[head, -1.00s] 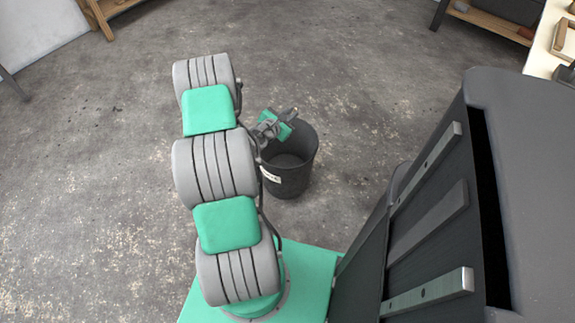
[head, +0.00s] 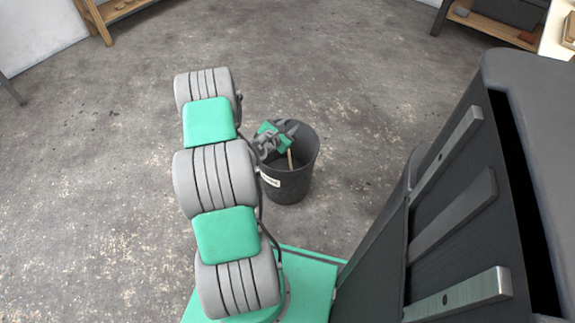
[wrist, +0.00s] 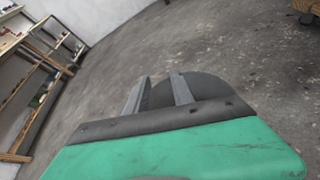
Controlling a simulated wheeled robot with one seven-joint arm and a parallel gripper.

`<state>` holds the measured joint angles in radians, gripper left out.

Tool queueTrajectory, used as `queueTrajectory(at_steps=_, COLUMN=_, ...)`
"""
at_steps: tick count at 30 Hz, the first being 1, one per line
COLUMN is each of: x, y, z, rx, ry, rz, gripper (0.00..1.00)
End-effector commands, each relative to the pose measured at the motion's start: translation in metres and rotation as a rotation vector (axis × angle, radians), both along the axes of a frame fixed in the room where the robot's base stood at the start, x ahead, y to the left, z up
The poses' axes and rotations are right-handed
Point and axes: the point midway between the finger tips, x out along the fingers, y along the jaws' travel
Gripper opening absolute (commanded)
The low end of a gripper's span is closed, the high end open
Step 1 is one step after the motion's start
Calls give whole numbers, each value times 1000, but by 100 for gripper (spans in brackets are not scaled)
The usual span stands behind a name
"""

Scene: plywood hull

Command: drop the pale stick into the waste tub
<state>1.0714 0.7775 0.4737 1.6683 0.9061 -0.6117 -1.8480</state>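The waste tub (head: 285,186) is a dark grey round bucket with a white label, standing on the floor just right of my arm. My gripper (head: 290,129) is over the tub's mouth. In the wrist view the two fingers of my gripper (wrist: 160,80) stand apart with nothing visible between them. The pale stick (head: 290,159) shows below my gripper, steeply tilted within the tub's opening. I cannot tell whether it rests on the tub's bottom. The dark tub (wrist: 208,88) also shows behind the fingers in the wrist view, partly hidden.
The concrete floor (head: 100,190) around the tub is clear. A wooden shelf unit (head: 108,14) stands at the back left, and another low shelf (head: 490,24) at the back right. In the wrist view, wooden shelving (wrist: 38,75) stands along the left wall.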

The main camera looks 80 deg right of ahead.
Motion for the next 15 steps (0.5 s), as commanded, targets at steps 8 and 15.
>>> queueTrajectory(at_steps=8, x=0, y=0, z=0, rx=0, ry=0, rz=0, gripper=37)
queueTrajectory(at_steps=15, x=7, y=22, z=12, rx=2, ry=2, rz=5, gripper=37)
